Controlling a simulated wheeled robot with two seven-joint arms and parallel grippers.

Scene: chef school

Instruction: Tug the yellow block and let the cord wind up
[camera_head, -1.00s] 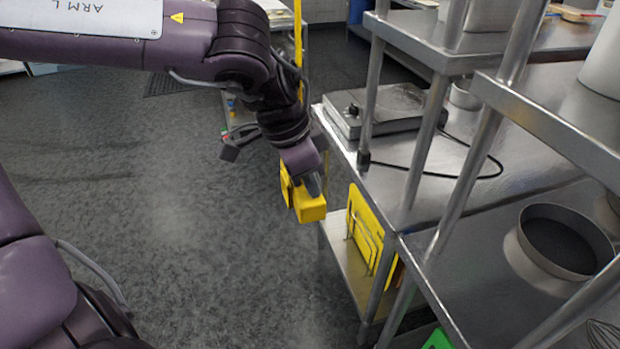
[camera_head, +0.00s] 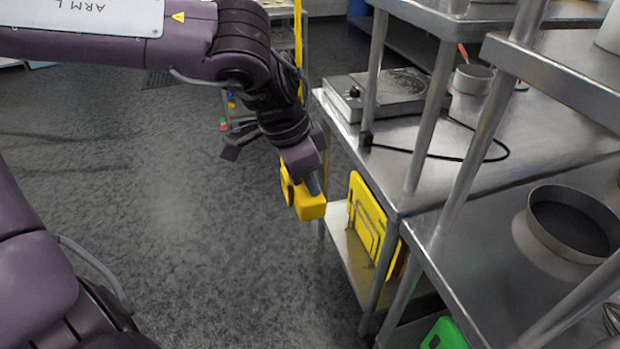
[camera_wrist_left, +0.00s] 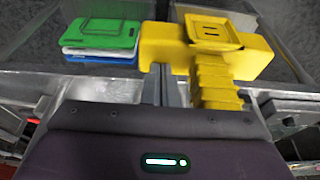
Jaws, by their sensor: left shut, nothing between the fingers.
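The yellow block (camera_head: 311,208) hangs over the floor just left of the steel bench. In the left wrist view it is a wide yellow bar (camera_wrist_left: 257,58) with a square plate on its face. A yellow ribbed cord (camera_wrist_left: 215,88) runs from it; a yellow length (camera_head: 298,40) also rises behind my left arm in the head view. My left gripper (camera_head: 313,184) points down at the block's top. Its fingers (camera_wrist_left: 163,88) are together beside the cord, overlapping the bar's edge in the picture; I cannot tell whether they touch it. My right gripper is out of view.
The steel bench (camera_head: 540,130) with posts and shelves stands close on the right. It carries a hotplate (camera_head: 395,88) with a black cable and a round pan (camera_head: 575,222). A yellow board (camera_head: 368,215) stands on its lower shelf. The floor on the left is open.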

